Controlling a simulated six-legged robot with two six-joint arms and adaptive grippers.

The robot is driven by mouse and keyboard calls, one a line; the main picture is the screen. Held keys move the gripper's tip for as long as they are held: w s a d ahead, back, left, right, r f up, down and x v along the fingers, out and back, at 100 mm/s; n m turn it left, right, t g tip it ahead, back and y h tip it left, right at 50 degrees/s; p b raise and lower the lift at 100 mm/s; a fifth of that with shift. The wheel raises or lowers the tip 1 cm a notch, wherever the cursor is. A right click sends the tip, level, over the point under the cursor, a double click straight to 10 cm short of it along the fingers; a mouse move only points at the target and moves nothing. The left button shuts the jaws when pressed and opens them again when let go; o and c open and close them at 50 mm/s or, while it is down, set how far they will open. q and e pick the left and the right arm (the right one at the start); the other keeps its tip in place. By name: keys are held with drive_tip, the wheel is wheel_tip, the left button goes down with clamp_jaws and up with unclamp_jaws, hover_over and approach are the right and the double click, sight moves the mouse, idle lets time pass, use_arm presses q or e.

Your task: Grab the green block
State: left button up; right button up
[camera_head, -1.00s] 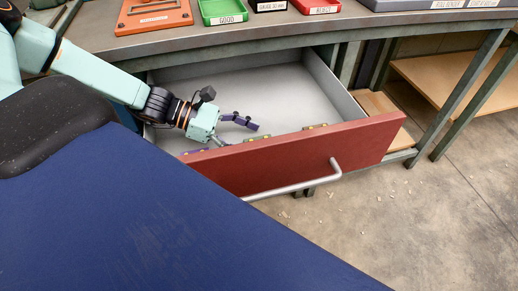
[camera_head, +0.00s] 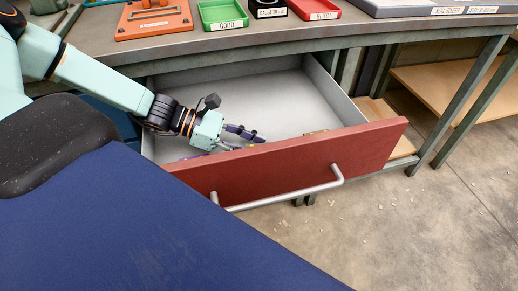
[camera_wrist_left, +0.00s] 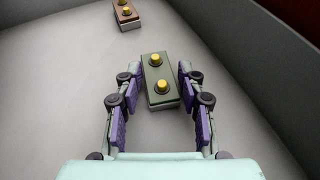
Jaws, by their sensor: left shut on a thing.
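The green block (camera_wrist_left: 157,95), a dark olive-green piece with two yellow knobs on top, lies in the drawer in the left wrist view. My left gripper (camera_wrist_left: 160,75) has its purple-padded fingers on both sides of it and is shut on it. In the head view my left gripper (camera_head: 250,135) reaches into the open drawer (camera_head: 275,95) just behind its red front. The green block is mostly hidden there by the gripper and the drawer front. My right gripper is not in view.
A brown-red block (camera_wrist_left: 126,16) with yellow knobs lies farther off in the drawer. The red drawer front (camera_head: 290,158) stands close to the gripper. On the bench above are an orange fixture (camera_head: 153,20), a green tray (camera_head: 222,13) and a red tray (camera_head: 318,10).

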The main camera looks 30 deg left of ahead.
use_arm(q)
clamp_jaws()
idle(0.3)
